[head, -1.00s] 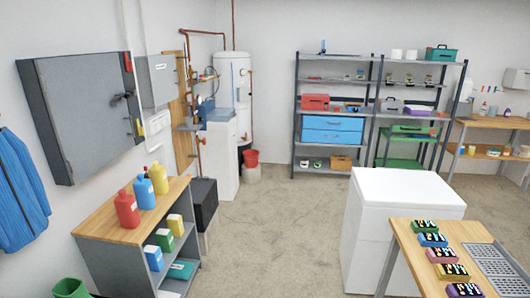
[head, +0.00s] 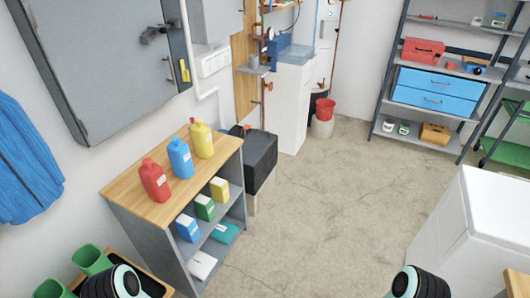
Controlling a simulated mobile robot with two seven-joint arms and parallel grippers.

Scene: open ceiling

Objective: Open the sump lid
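No lid plainly marked as the sump lid shows in the head view. Neither of my grippers is in view. Only rounded dark parts of my arms with pale rings show at the bottom edge, left and right, well apart from the box.
The shelf unit (head: 119,194) carries red (head: 154,180), blue (head: 180,158) and yellow (head: 201,139) bottles. Green boots (head: 91,259) stand at lower left. A white chest (head: 480,225) stands at right, and a red bucket (head: 324,109) at the back. The middle floor (head: 335,200) is clear.

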